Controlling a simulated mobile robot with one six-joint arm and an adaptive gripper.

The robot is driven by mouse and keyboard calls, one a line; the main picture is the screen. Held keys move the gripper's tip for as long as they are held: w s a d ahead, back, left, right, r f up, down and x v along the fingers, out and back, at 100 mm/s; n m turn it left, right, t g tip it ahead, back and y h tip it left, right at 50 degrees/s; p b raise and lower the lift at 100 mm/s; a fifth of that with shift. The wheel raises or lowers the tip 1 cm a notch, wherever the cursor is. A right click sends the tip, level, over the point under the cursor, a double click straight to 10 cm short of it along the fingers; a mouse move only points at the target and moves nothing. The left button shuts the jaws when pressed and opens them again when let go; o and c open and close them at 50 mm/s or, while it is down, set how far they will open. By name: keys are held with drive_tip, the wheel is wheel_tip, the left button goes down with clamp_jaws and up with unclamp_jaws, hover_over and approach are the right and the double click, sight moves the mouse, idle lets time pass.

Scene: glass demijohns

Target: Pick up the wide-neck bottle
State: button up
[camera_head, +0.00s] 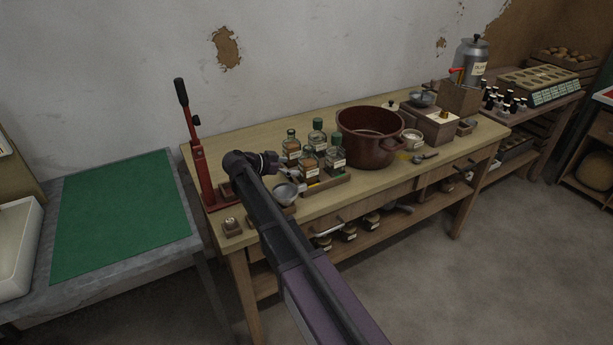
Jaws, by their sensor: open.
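Several small labelled glass bottles stand close together on the wooden bench. Two have green caps: one at the back (318,138) and one at the right (336,154). Two show no green cap: one at the left (291,150) and one in front (309,164). At this size I cannot tell for sure which is the wide-neck bottle. My gripper (275,162) is at the far end of my arm, just left of the bottles. It is open and appears empty. Its fingers are small and dark here, and I cannot tell if they touch the left bottle.
A metal bowl (286,193) lies in front of the bottles. A red corking press (198,150) stands at the bench's left end. A large brown pot (368,138) stands right of the bottles. A green mat (125,210) lies clear on the left table.

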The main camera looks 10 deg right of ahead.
sight(301, 169)
drive_tip(key=shift+x, duration=1.15)
drive_tip(key=shift+d+f+b, duration=0.4)
drive_tip(key=shift+b, duration=0.25)
drive_tip(key=b+x, duration=0.1)
drive_tip(key=x, duration=0.2)
drive_tip(key=shift+f+b, duration=0.3)
drive_tip(key=shift+b, duration=0.05)
drive_tip(key=shift+w+d+f, duration=0.1)
drive_tip(key=shift+w+d, duration=0.1)
drive_tip(key=shift+d, duration=0.2)
drive_tip(key=c, duration=1.1)
